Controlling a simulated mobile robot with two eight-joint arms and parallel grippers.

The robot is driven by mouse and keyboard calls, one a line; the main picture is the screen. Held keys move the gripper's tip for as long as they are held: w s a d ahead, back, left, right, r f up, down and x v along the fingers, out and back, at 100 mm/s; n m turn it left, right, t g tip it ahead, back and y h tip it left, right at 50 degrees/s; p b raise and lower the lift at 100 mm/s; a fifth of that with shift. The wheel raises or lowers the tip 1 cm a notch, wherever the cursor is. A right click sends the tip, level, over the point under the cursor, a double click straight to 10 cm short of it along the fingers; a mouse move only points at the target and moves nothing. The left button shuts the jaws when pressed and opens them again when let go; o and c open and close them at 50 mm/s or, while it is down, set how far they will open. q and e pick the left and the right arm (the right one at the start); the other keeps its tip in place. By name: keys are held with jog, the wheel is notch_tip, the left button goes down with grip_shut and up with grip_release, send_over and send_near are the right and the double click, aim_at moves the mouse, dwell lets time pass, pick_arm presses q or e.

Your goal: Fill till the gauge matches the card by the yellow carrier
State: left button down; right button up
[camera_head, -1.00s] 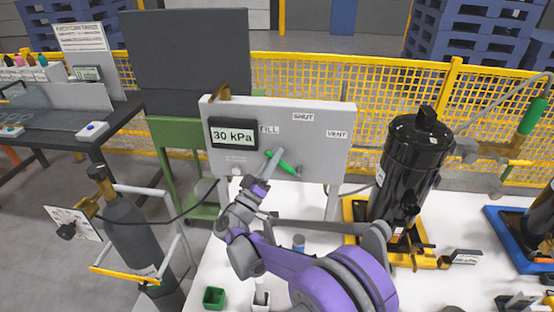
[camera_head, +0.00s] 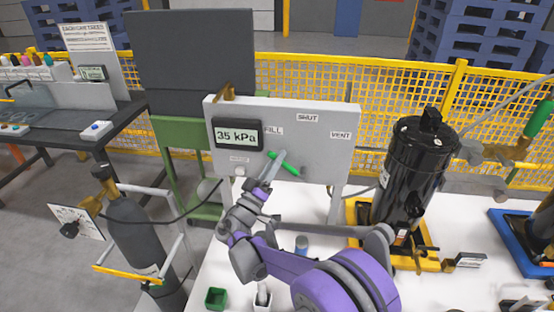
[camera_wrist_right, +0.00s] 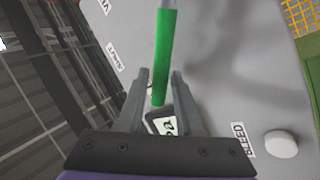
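The grey panel (camera_head: 325,125) carries a gauge (camera_head: 237,135) reading 35 kPa. Its green lever (camera_head: 286,165) slants up-left from its pivot toward the FILL label (camera_head: 273,131). My right gripper (camera_head: 277,163) is at the lever. In the right wrist view the open fingers (camera_wrist_right: 160,98) straddle the end of the green lever (camera_wrist_right: 166,50), with a gap on both sides. A card (camera_head: 468,261) stands beside the yellow carrier (camera_head: 421,263), which holds a black tank (camera_head: 412,170); its writing is too small to read. My left gripper is out of view.
A BLEED label (camera_wrist_right: 238,140) and a white button (camera_wrist_right: 281,144) lie close to the right gripper. A grey cylinder (camera_head: 135,235) with a hose stands left of the white table. A blue carrier (camera_head: 510,240) stands at the right.

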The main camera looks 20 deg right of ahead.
jog(key=b+v, duration=0.1)
jog(key=v, duration=0.9)
jog(key=shift+s, duration=0.1)
jog(key=shift+a+f, duration=0.1)
